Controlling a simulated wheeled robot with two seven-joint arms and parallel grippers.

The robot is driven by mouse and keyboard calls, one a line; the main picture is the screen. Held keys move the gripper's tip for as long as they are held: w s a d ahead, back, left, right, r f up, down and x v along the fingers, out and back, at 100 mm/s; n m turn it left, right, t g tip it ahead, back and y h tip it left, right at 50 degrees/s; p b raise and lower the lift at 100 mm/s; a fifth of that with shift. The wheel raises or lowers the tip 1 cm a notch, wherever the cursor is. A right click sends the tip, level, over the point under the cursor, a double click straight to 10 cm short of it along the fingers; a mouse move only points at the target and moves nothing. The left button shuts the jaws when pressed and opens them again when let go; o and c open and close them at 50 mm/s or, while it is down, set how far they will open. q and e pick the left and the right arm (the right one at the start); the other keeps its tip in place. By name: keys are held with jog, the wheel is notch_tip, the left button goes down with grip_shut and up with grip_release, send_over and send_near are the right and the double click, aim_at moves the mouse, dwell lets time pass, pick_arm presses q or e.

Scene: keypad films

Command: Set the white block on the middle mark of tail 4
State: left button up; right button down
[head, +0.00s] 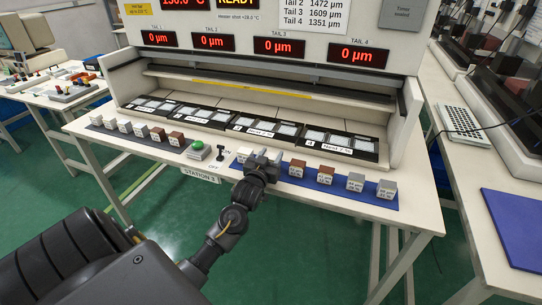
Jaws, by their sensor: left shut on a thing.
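My left gripper (262,158) is over the left end of the blue mat (340,193), shut on what looks like a white block, mostly hidden by the fingers. A white block (243,154) shows just left of the fingers; I cannot tell if it touches them. The tail 4 plate (340,143), black with pale pads, lies at the right end of the row on the bench, behind the mat. Its middle mark is too small to make out. The tail 4 display (359,55) reads 0 µm. My right gripper is not in view.
Brown blocks (297,168) and grey blocks (386,189) stand along the blue mat to the right. A green button (197,146) and a small black lever (220,152) stand left of the gripper. More blocks (125,126) line the left. A shelf (270,88) overhangs behind the plates.

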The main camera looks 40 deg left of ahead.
pick_arm(q)
jog(key=shift+f, duration=0.1)
jog(key=o, duration=1.1)
